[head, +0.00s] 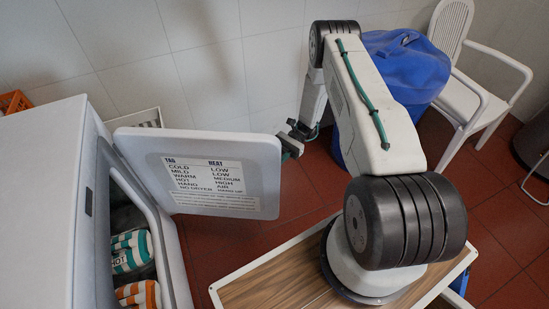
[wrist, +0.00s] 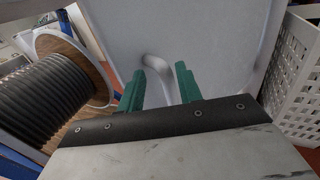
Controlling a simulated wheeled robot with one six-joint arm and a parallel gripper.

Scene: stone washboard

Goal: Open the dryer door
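The white dryer (head: 45,200) stands at the left in the head view. Its door (head: 135,140) is swung well out from the opening and has a printed label sheet (head: 207,185) on the face toward the head camera. My gripper (head: 291,146) is at the door's free right edge, partly behind it. In the wrist view my green fingers (wrist: 160,92) are apart with nothing clamped between them. They face the pale door panel (wrist: 215,45), and a curved handle (wrist: 156,68) shows just beyond and between them. I cannot tell whether either finger touches the door.
Green-striped towels (head: 130,250) and orange-striped towels (head: 140,293) lie inside the dryer. A blue bag (head: 405,65) and a white chair (head: 470,85) stand behind my arm. A white perforated basket (wrist: 298,80) is at the right in the wrist view. Red tiled floor (head: 220,245) shows below the door.

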